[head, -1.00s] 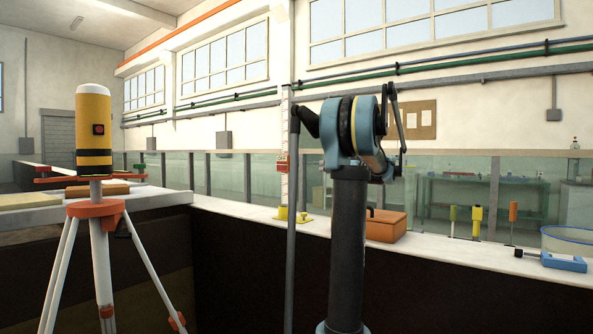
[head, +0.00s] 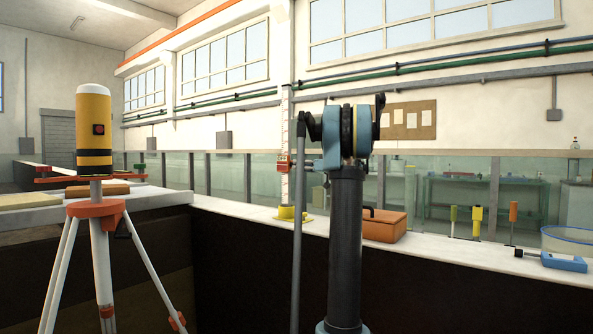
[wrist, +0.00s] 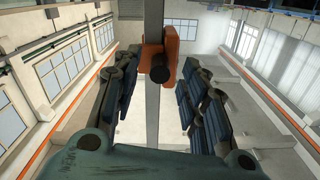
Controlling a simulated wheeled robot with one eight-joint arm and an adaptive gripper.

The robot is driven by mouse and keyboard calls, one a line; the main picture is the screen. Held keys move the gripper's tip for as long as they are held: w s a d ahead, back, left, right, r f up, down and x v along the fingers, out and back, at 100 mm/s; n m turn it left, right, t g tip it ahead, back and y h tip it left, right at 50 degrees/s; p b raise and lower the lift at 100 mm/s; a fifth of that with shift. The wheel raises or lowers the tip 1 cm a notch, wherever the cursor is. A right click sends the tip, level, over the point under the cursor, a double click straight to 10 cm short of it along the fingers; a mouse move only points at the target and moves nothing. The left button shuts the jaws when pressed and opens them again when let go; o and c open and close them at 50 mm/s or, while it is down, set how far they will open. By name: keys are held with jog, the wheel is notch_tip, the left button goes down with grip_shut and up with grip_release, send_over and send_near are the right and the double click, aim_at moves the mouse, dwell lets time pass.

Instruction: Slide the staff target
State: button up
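The staff (head: 286,120) is a tall pale upright with red marks, standing in a yellow foot (head: 287,213) on the white ledge left of my arm. Its red-orange target (head: 283,163) sits partway up. In the wrist view the target (wrist: 172,58) is an orange block on the grey staff (wrist: 153,115), with a dark round knob (wrist: 160,74) facing the camera. My gripper (wrist: 158,66) is open, one dark padded finger on each side of the staff and target, with visible gaps. In the head view my arm largely hides the gripper.
An orange box (head: 384,225) stands on the ledge right of my arm. Several coloured upright tools and a blue meter (head: 563,262) lie farther right. A yellow instrument (head: 94,130) on a tripod stands at left. Glass panels run behind the ledge.

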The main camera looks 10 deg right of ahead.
aim_at(290, 163)
jog(key=shift+x, duration=1.4)
grip_shut()
